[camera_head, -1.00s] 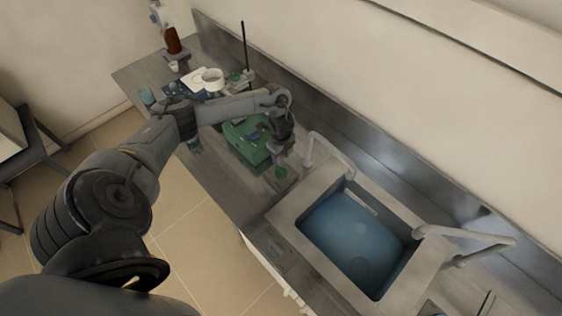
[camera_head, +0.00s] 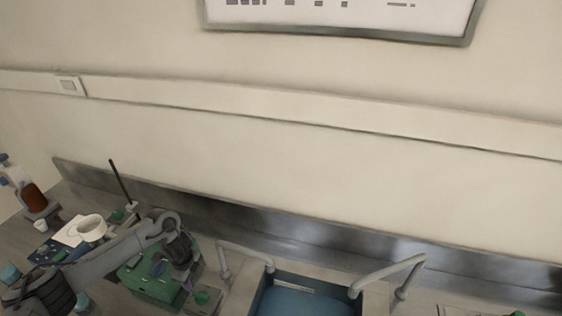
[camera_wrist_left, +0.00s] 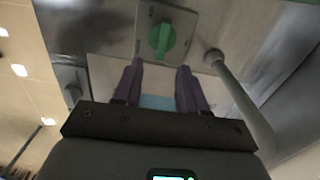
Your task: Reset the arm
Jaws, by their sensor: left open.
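My left arm reaches in from the lower left of the head view, and its gripper (camera_head: 190,283) hangs over the bench left of the sink. In the left wrist view the two dark fingers (camera_wrist_left: 158,75) are apart with nothing between them. A green knob-like piece (camera_wrist_left: 165,38) on a grey square plate (camera_wrist_left: 148,17) lies just beyond the fingertips. The green piece also shows near the bottom edge of the head view (camera_head: 203,297). A green box (camera_head: 150,284) sits beside the gripper, partly hidden by the arm. My right gripper is not in view.
A white roll (camera_head: 91,228), a thin dark rod (camera_head: 120,182) and a brown bottle (camera_head: 33,197) stand at the left. A wall rises behind.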

